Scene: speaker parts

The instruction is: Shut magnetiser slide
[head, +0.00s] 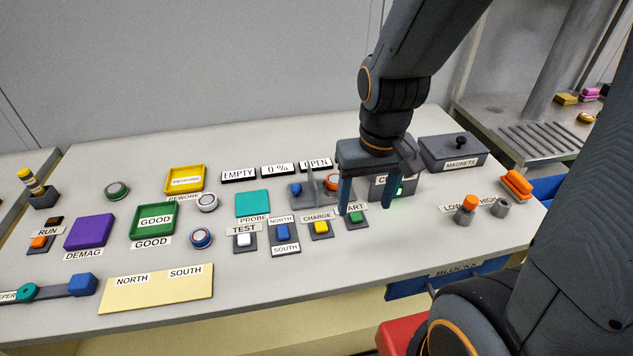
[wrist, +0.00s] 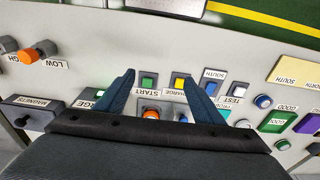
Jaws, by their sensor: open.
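The magnetiser is a low grey fixture (head: 299,194) in the middle of the table in the head view, with a thin upright grey plate. An orange-red round part (head: 332,182) sits at its right end, partly hidden by my gripper. A sign behind it reads OPEN (head: 316,164). My gripper (head: 365,207) points down, open and empty, just right of the fixture and near the START button (head: 355,217). In the wrist view my fingers (wrist: 159,80) are spread apart, with an orange part (wrist: 150,113) low between them. I cannot tell which piece is the slide.
Buttons marked TEST (head: 244,240), NORTH/SOUTH (head: 283,233) and CHARGE (head: 320,228) stand in front. Behind my gripper is a grey box (head: 380,188) with a green light. A MAGNETS box (head: 452,150) and LOW/HIGH posts (head: 465,212) stand to the right.

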